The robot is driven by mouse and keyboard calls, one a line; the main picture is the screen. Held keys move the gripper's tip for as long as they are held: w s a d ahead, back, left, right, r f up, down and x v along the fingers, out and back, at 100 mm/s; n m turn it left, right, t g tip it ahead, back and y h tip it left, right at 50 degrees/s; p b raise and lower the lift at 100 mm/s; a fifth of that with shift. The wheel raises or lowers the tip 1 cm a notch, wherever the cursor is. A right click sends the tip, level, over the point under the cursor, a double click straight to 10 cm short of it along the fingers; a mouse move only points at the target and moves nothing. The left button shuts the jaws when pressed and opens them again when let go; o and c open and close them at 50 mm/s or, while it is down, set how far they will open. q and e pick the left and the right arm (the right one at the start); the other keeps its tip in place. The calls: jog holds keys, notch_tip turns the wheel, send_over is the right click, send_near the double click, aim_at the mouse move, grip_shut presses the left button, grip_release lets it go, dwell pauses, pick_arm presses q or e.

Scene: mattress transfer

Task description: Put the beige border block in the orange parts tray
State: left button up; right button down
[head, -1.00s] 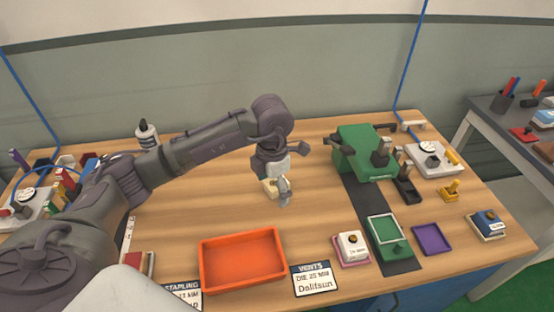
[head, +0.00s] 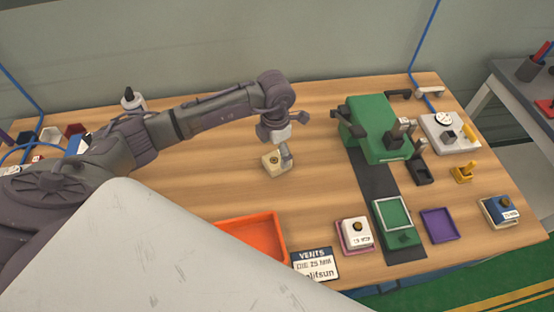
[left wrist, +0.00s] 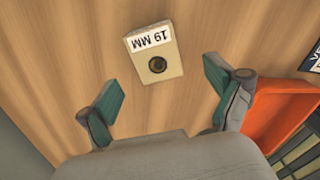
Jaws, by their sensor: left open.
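The beige block (head: 274,166) lies flat on the wooden table, behind the orange tray. In the left wrist view the beige block (left wrist: 156,67) shows a "19 MM" label and a dark round hole. My left gripper (head: 284,148) is open and empty, just above and behind the block in the head view. In the left wrist view its fingers (left wrist: 162,98) are spread wide, with the block ahead of them and touching neither. The orange parts tray (head: 284,238) looks empty where it shows; a pale surface in front hides much of it. My right gripper is not in view.
A "VENTS" card (head: 315,264) lies right of the tray. A white block on a pink base (head: 355,235), a green frame (head: 393,215) and a purple tray (head: 439,224) stand further right. A green press (head: 375,130) stands behind. Bare table separates block and tray.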

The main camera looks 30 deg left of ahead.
aim_at(277, 158)
pick_arm(q)
jog(key=shift+f, duration=0.25)
jog(key=shift+w+f+p, duration=0.1)
jog(key=shift+f+p, duration=0.25)
jog(key=shift+p, duration=0.05)
jog(key=f, duration=0.2)
jog(key=f+p, duration=0.1)
jog(key=shift+w+f, duration=0.25)
jog(key=shift+f, duration=0.4)
jog(key=shift+c, duration=0.4)
jog(key=c, duration=1.3)
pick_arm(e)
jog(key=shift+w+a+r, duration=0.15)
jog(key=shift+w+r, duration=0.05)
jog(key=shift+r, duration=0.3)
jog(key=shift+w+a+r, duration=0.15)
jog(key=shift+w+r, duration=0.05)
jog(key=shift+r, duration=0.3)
